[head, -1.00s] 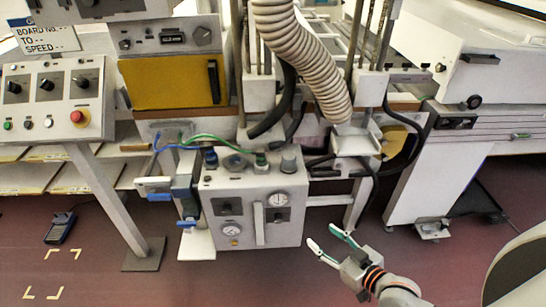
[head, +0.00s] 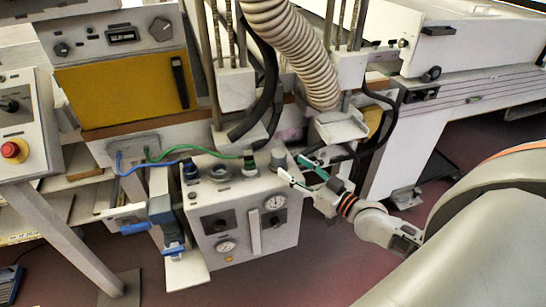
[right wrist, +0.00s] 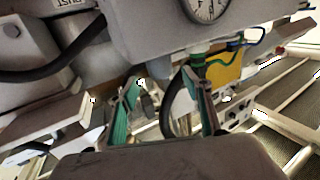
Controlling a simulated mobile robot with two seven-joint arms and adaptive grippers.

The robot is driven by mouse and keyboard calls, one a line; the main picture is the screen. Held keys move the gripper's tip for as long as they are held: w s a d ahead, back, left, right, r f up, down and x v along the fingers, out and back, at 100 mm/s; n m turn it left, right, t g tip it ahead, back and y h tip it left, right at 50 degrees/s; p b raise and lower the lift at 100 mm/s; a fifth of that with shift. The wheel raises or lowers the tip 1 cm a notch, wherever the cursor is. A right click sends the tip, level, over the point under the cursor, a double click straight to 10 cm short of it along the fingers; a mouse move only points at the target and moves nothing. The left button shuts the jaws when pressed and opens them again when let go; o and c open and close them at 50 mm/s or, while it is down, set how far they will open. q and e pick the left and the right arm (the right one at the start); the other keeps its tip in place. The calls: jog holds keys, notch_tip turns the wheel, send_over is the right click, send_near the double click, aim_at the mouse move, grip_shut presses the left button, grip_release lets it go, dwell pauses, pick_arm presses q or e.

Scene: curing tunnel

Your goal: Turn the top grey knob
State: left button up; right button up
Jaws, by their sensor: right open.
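The top grey knob (head: 278,157) is a short upright grey cylinder at the right end of the top of the pale control box (head: 207,222). My right gripper (head: 291,167) is open, just right of and in front of the knob, its fingertips close to it. I cannot tell whether they touch. In the right wrist view, turned upside down, the two green-padded fingers of the gripper (right wrist: 162,78) stand apart. A grey cylinder (right wrist: 177,92), seemingly the knob, shows between and beyond them, partly hidden by the right finger. My left gripper is out of view.
A ribbed hose (head: 292,50) hangs behind. A gauge (head: 275,202) is on the box front. Floor is clear right of the box.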

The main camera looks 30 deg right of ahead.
aim_at(284, 161)
jog(key=shift+w+a, duration=0.25)
jog(key=shift+w, duration=0.9)
jog(key=shift+w+a, duration=0.2)
jog(key=shift+w, duration=1)
jog(key=shift+w+a, duration=0.25)
jog(key=shift+w, duration=0.9)
jog(key=c, duration=1.1)
